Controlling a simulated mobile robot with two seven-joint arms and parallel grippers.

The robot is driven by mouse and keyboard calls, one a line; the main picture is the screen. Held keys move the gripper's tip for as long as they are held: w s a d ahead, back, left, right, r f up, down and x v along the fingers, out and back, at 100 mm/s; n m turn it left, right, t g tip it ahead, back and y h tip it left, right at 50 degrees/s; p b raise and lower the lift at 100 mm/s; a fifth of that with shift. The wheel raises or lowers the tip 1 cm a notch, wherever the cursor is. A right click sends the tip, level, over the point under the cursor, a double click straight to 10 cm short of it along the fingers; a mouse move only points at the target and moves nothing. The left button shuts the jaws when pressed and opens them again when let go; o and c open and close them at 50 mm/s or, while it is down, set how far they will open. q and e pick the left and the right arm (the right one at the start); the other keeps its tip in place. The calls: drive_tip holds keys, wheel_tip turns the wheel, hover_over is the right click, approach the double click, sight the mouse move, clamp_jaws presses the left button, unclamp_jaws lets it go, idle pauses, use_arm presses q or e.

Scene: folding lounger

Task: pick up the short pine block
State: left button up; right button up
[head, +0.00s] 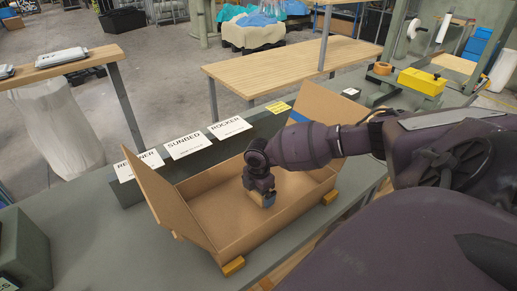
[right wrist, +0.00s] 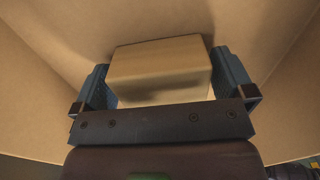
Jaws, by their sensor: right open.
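The short pine block (right wrist: 160,66) is a pale wooden block inside the cardboard box (head: 205,192). In the right wrist view it lies between the two blue fingers of my right gripper (right wrist: 165,88), which is open around it. In the head view my right gripper (head: 262,200) points down into the box, and it mostly hides the block. I cannot tell whether the fingers touch the block. My left gripper is in neither view.
The box has raised flaps and stands on a grey-green bench between small yellow blocks (head: 233,266). Behind it, a ledge carries labels reading SUNBED (head: 190,145) and ROCKER (head: 229,127).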

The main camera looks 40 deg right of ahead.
drive_tip(key=shift+f, duration=0.25)
drive_tip(key=shift+c, duration=0.5)
drive_tip(key=c, duration=0.7)
drive_tip(key=shift+o, duration=0.2)
drive_tip(key=shift+r, duration=0.15)
